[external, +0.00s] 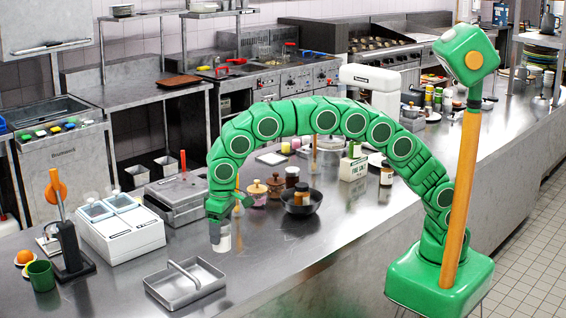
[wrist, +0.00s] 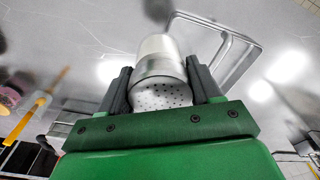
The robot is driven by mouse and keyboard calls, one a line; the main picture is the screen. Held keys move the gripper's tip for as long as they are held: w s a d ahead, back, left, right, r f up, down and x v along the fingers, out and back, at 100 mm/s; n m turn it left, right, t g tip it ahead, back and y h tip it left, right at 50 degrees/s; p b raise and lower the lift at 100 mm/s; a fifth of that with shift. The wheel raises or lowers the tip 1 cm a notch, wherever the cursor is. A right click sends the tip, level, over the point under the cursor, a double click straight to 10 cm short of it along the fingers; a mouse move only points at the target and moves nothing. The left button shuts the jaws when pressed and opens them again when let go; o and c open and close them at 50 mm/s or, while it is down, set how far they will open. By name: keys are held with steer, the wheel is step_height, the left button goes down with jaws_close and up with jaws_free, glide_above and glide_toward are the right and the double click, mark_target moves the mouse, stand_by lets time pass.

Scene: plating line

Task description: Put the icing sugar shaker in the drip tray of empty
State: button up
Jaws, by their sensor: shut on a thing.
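The icing sugar shaker (wrist: 162,68) is a pale metal cylinder with a perforated lid. My gripper (wrist: 162,90) is shut on it, one dark finger on each side, with the holed lid toward the palm in the wrist view. In the external view my gripper (external: 228,207) points down and the shaker (external: 221,240) hangs below it. The drip tray (external: 186,284) is a shallow grey metal tray with a raised bar handle, in front of and left of the shaker. The tray looks empty. Part of it (wrist: 222,55) shows at the upper right of the wrist view.
A white two-lidded unit (external: 122,230) stands left of the tray. A green mug (external: 41,276) and an orange-handled press (external: 68,235) are further left. A dark bowl (external: 301,203) and several jars stand behind and right of my gripper. The counter right of the tray is bare.

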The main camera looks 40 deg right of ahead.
steer(key=shift+w+a+f, duration=0.65)
steer(key=shift+a+f, duration=0.25)
steer(key=shift+f, duration=0.2)
steer(key=shift+w+a+f, duration=0.6)
steer(key=shift+a+f, duration=0.3)
steer(key=shift+f, duration=0.15)
steer(key=shift+w+a+f, duration=0.65)
steer(key=shift+a+f, duration=0.25)
steer(key=shift+f, duration=1.75)
steer(key=o, duration=1)
steer(key=shift+f, duration=0.1)
steer(key=r, duration=1.2)
steer(key=shift+s+d+r, duration=0.1)
steer(key=shift+s+d, duration=0.1)
steer(key=shift+s, duration=0.2)
